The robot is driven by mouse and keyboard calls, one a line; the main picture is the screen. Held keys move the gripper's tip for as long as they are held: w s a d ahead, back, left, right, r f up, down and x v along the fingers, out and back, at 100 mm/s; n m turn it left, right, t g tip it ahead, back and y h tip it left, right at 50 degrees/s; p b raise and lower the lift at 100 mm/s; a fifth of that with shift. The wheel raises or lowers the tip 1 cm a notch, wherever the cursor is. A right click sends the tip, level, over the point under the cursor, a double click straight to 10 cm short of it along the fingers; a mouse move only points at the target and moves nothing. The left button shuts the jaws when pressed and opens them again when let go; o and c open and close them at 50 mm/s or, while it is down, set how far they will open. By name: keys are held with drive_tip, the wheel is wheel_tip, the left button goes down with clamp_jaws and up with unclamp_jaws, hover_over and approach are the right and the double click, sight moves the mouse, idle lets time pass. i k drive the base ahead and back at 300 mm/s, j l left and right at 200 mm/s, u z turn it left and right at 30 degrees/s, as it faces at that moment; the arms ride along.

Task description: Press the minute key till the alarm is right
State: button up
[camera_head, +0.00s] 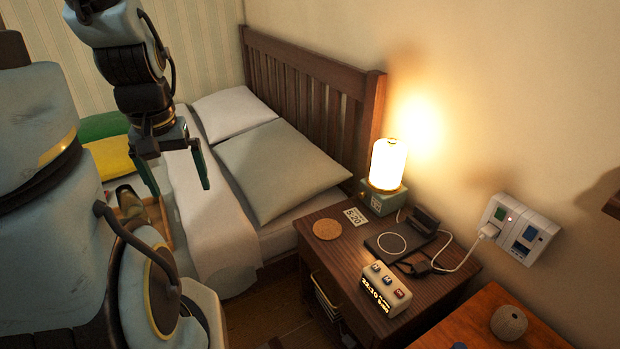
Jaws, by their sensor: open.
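A white alarm clock (371,280) stands on the dark wooden nightstand (338,258), its lit display (374,297) facing front left. The small amber digits are hard to read. A white card (355,216) on the nightstand seems to read 8:20. My gripper (180,190) is open and empty, raised over the bed side, well left of the clock and apart from it.
A lit lamp (388,165) stands at the nightstand's back. A round coaster (327,229), a dark charging pad (381,246) and a white cable (458,262) lie near the clock. An orange-brown table (478,318) is at right. The bed (205,227) fills the left.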

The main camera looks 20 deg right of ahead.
sight(386, 279)
drive_tip(key=k+j+u, duration=0.15)
drive_tip(key=k+j, duration=0.25)
drive_tip(key=k+j+u, duration=0.15)
drive_tip(key=k+j, duration=0.2)
drive_tip(key=k+j+u, duration=0.2)
drive_tip(key=j, duration=0.4)
drive_tip(key=k, duration=0.1)
